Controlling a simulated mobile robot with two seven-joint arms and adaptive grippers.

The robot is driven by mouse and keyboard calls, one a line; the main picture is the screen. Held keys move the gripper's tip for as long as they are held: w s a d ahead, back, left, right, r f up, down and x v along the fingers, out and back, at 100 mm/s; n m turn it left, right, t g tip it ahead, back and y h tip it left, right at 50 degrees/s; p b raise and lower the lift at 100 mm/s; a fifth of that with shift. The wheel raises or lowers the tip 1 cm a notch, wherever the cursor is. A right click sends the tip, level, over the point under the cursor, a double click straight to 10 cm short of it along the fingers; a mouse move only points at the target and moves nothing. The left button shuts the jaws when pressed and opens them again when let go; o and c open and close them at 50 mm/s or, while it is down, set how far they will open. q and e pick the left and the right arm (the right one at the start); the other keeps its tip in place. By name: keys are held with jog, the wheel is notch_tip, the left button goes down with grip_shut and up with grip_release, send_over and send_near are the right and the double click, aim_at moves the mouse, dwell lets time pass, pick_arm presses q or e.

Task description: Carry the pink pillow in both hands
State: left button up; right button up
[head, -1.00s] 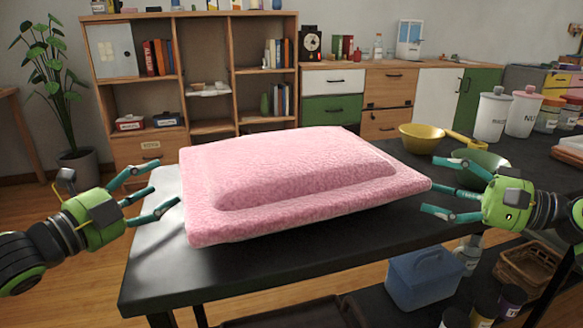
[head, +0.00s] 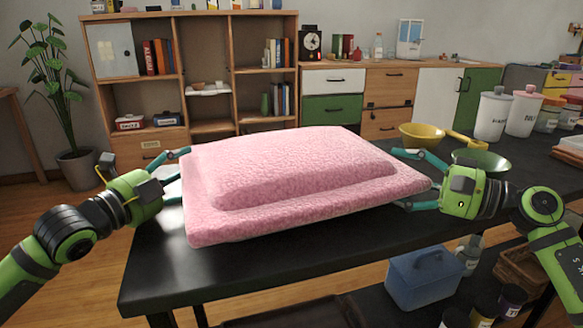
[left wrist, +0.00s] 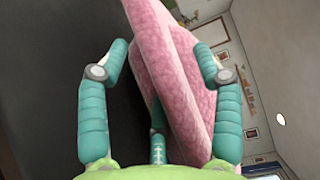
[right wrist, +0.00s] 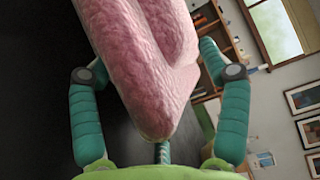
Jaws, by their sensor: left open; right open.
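The pink pillow (head: 300,180) lies on the black table (head: 250,265), its far edge looking a little raised. My left gripper (head: 178,172) is at the pillow's left edge. In the left wrist view the pillow (left wrist: 180,80) stands between the open, teal fingers (left wrist: 160,65). My right gripper (head: 415,180) is at the pillow's right corner. In the right wrist view that corner of the pillow (right wrist: 155,95) lies between its open fingers (right wrist: 150,60). Some fingertips are hidden behind or under the pillow in the head view.
A yellow bowl (head: 421,136) and a green bowl (head: 482,160) stand right of the pillow, close to my right gripper. White canisters (head: 492,115) stand farther right. A blue box (head: 425,278) sits on the shelf below. The table front is clear.

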pick_arm(q)
jog(key=shift+c, duration=0.4)
pick_arm(e)
jog(key=shift+c, duration=0.5)
pick_arm(q)
jog(key=c, duration=0.7)
pick_arm(e)
jog(key=c, duration=0.7)
pick_arm(q)
grip_shut()
pick_arm(e)
grip_shut()
pick_arm(q)
jog(key=shift+r, duration=0.15)
pick_arm(e)
jog(key=shift+r, duration=0.2)
